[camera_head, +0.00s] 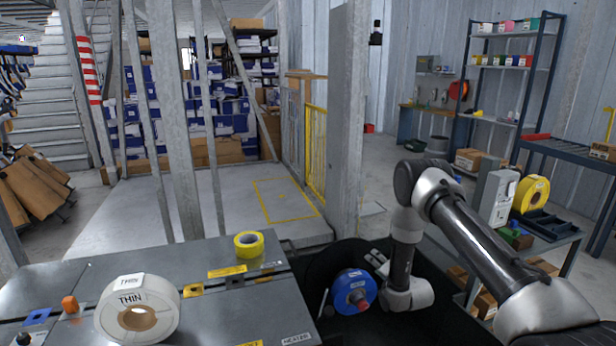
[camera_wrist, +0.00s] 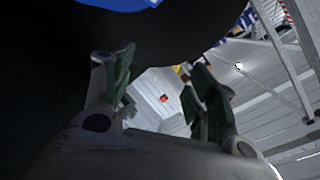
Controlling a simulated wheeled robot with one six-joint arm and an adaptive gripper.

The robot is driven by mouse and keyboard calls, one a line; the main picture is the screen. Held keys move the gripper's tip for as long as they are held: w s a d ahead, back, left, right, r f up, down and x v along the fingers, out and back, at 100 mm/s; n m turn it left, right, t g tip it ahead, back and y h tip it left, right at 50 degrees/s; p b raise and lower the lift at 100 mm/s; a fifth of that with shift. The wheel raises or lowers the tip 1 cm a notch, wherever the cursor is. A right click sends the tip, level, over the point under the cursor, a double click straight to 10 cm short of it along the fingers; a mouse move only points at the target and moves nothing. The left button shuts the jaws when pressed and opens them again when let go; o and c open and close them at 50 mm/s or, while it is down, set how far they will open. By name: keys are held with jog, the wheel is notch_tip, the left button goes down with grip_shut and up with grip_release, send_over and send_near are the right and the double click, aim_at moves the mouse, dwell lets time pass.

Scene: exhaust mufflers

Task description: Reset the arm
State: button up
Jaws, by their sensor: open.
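My arm (camera_head: 480,240) reaches in from the lower right in the head view, bends at a raised elbow and drops to the wrist by the blue spool. In the wrist view my gripper (camera_wrist: 160,82) has its two fingers spread apart with nothing between them. A strip of blue (camera_wrist: 120,3) shows at the top edge there, beyond a dark surface.
A blue spool (camera_head: 355,290) stands just left of my wrist. The metal table (camera_head: 240,305) at left bears a white roll labelled THIN (camera_head: 138,312) and a yellow tape roll (camera_head: 249,244). A side table at right holds another yellow roll (camera_head: 531,195). A grey post (camera_head: 345,130) rises behind.

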jog(key=w+d+r+n+g+h, duration=0.1)
jog(key=d+r, duration=0.1)
jog(key=r, duration=0.8)
jog(key=w+d+r+n+g+h, duration=0.1)
jog(key=d+r+n, duration=0.1)
jog(key=r, duration=0.9)
jog(key=s+d+r+n+g+h, duration=0.1)
jog(key=s+d+r+g, duration=0.2)
jog(key=s+r, duration=1)
jog(key=s+d+r+n+g+h, duration=0.1)
jog(key=s+r, duration=0.5)
jog(key=s, duration=0.3)
jog(key=s+d+r+n+g, duration=0.1)
jog(key=s+d+r, duration=0.1)
jog(key=s+r, duration=0.5)
jog(key=s+f+n+g, duration=0.1)
jog(key=s+n+g, duration=0.1)
jog(key=s, duration=2)
jog(key=shift+f+n+g, duration=0.3)
jog(key=shift+f+g, duration=0.1)
jog(key=shift+g, duration=0.2)
